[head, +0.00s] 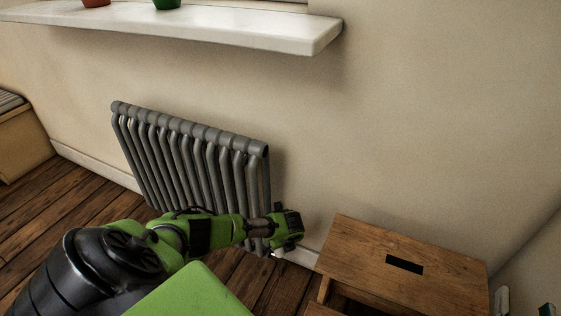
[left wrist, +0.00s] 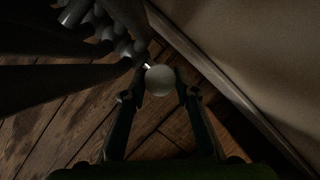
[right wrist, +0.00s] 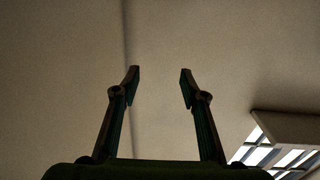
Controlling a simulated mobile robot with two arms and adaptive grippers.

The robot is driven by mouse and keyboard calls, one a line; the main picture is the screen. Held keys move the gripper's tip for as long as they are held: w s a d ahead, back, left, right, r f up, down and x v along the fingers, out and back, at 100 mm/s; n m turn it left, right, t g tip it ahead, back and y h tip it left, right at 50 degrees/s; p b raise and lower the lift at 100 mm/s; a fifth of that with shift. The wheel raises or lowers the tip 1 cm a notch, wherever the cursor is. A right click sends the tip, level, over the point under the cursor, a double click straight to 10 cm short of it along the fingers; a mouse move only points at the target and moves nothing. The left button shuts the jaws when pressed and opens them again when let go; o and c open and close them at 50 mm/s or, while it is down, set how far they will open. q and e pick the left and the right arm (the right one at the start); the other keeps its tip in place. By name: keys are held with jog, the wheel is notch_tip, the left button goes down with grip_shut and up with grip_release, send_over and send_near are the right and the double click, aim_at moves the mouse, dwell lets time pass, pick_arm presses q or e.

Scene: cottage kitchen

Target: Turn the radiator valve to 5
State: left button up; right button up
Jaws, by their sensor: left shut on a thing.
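The radiator valve (left wrist: 160,80) shows in the left wrist view as a pale round knob near the foot of the grey radiator (head: 190,150). My left gripper (left wrist: 161,86) is shut on it, one finger on each side. In the head view this gripper (head: 287,232) is at the radiator's lower right end and hides most of the valve. No numbers or marks can be read on the knob. My right gripper (right wrist: 158,76) is open and empty in the right wrist view, against a plain pale surface.
A wooden stool or cabinet (head: 375,250) with a dark slot in its top stands close to the right of the left gripper. A white sill (head: 230,25) juts out above the radiator, with a red pot (head: 96,3) and a green pot (head: 166,4). Wooden floor (head: 60,205) lies below.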

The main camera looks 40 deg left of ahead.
pick_arm(q)
jog(key=m+p, duration=0.1)
jog(key=m, duration=0.2)
jog(key=shift+s+t+h, duration=0.15)
jog(key=shift+t+h, duration=0.25)
jog(key=shift+m, duration=0.6)
pick_arm(e)
notch_tip(320, 180, down, 8)
jog(key=s+d+g+h, duration=0.1)
jog(key=s+g, duration=0.1)
jog(key=g, duration=0.2)
jog(key=shift+s+d, duration=0.3)
jog(key=shift+d, duration=0.1)
jog(key=shift+f, duration=0.15)
pick_arm(q)
jog(key=o, duration=1.1)
jog(key=shift+r, duration=0.15)
jog(key=shift+v, duration=3.8)
jog(key=shift+s, duration=0.1)
